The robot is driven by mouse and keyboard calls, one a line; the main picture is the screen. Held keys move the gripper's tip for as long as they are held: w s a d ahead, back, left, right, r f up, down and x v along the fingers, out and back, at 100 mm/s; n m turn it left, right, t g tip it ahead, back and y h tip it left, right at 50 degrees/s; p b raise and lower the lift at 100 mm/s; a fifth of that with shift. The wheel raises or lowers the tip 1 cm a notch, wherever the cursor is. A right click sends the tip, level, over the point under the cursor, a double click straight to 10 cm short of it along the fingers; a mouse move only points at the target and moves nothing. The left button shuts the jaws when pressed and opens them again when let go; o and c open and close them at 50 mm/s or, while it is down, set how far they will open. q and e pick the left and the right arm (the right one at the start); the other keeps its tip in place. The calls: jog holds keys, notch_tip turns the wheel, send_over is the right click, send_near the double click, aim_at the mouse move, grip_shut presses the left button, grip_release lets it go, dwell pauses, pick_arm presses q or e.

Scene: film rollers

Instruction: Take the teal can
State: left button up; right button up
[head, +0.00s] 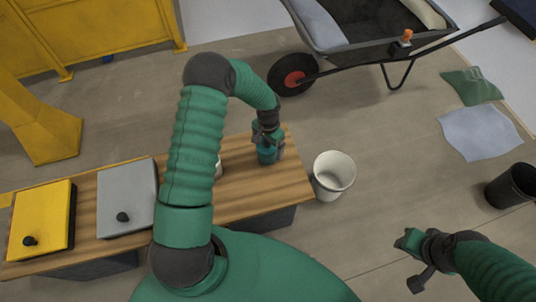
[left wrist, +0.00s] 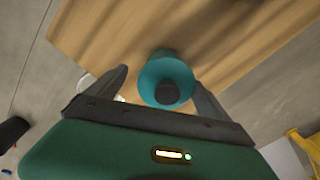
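The teal can (head: 267,155) stands near the right end of the wooden table, partly covered by my left gripper (head: 268,142) in the head view. In the left wrist view the can (left wrist: 160,68) has a dark round top and sits between the two fingers of my left gripper (left wrist: 160,76). The fingers are spread, with a visible gap on the left of the can and the right finger very near or touching it.
The wooden table (head: 240,205) also bears a grey box (head: 127,190) and a yellow box (head: 42,215). A white object (head: 219,166) is mostly hidden behind my left arm. A white bucket (head: 333,176) stands on the floor right of the table. A wheelbarrow (head: 345,52) is farther back.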

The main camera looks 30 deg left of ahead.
pick_arm(q)
jog(key=f+b, duration=0.1)
jog(key=f, duration=0.1)
jog(key=a+f, duration=0.1)
jog(key=f, duration=0.2)
jog(key=shift+b, duration=0.4)
jog(key=shift+f, duration=0.15)
jog(key=shift+r, duration=0.2)
jog(key=shift+c, duration=0.6)
jog(key=shift+d, duration=0.15)
jog(key=shift+c, duration=1.1)
jog(key=c, duration=1.2)
jog(key=shift+c, duration=0.7)
jog(key=shift+r, duration=0.15)
